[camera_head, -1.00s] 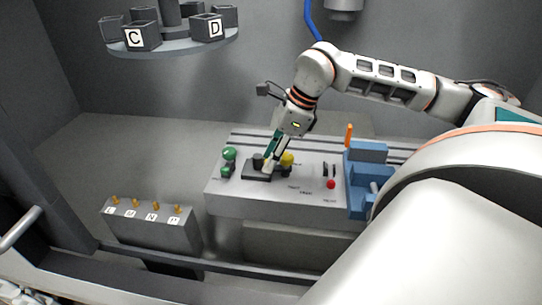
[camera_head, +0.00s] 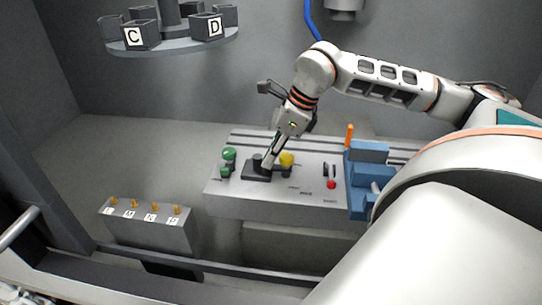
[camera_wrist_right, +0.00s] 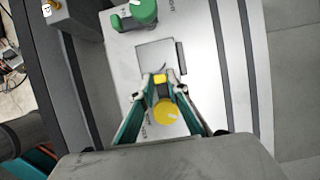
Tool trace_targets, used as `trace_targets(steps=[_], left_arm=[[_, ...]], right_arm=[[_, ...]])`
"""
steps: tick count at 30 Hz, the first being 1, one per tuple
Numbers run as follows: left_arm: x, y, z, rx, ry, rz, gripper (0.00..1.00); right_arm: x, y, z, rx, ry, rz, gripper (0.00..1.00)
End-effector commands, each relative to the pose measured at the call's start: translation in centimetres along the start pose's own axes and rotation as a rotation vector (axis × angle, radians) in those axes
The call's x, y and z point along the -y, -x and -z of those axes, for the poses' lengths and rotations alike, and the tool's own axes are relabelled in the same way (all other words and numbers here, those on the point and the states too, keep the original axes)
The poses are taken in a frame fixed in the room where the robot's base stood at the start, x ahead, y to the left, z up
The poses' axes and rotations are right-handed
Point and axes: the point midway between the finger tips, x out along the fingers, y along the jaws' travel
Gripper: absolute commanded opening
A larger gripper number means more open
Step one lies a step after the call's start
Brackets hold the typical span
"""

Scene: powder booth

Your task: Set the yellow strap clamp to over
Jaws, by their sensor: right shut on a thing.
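My right gripper (camera_head: 267,165) reaches down to the dark plate (camera_head: 254,176) on the grey fixture block. A round yellow knob (camera_wrist_right: 166,112) lies under the fingers, nearer the wrist; in the head view the yellow knob (camera_head: 287,159) is just right of the fingers.
A green knob (camera_head: 229,154) stands left of the plate. A red button (camera_head: 331,184) and a blue fixture (camera_head: 368,172) with an orange upright (camera_head: 349,135) are to the right. A box with several brass pegs (camera_head: 150,223) stands front left. A carousel (camera_head: 180,45) hangs above.

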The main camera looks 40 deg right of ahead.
Motion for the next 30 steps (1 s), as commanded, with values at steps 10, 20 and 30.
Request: trace_targets(steps=[10,20,30], left_arm=[[0.0,0.0,-0.2,0.004,0.000,-0.001,0.40],[0.0,0.1,-0.3,0.005,-0.001,-0.001,0.40],[0.0,0.0,-0.2,0.004,0.000,-0.001,0.40]], right_arm=[[0.1,0.0,0.0,0.000,0.000,0.001,0.32],[0.2,2.6,0.0,0.002,-0.001,0.005,0.32],[0.1,9.4,-0.1,0.003,-0.001,0.004,0.32]])
